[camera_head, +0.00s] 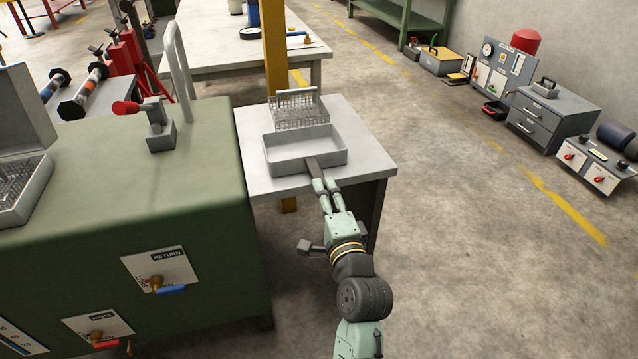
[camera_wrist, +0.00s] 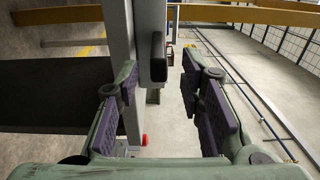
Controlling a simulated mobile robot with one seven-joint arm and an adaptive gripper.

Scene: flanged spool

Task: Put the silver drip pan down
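The silver drip pan (camera_head: 285,167) is a shallow rectangular tray. It sits level on the light-topped side table (camera_head: 362,170), near its front edge. A dark bar-like handle (camera_head: 313,168) on its near side points toward my gripper (camera_head: 319,184). My gripper reaches in from the front of the table. In the wrist view, the two padded fingers of my gripper (camera_wrist: 160,80) stand apart, and the dark handle (camera_wrist: 157,57) shows between them with room on the right side. I see no pad clearly pressed on it. The pan's inside looks empty.
A wire basket (camera_head: 298,109) stands just behind the pan. A green machine (camera_head: 150,210) with valves adjoins the table on the left. A yellow post (camera_head: 275,50) rises behind. The floor on the right is open up to grey equipment (camera_head: 548,118) along the wall.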

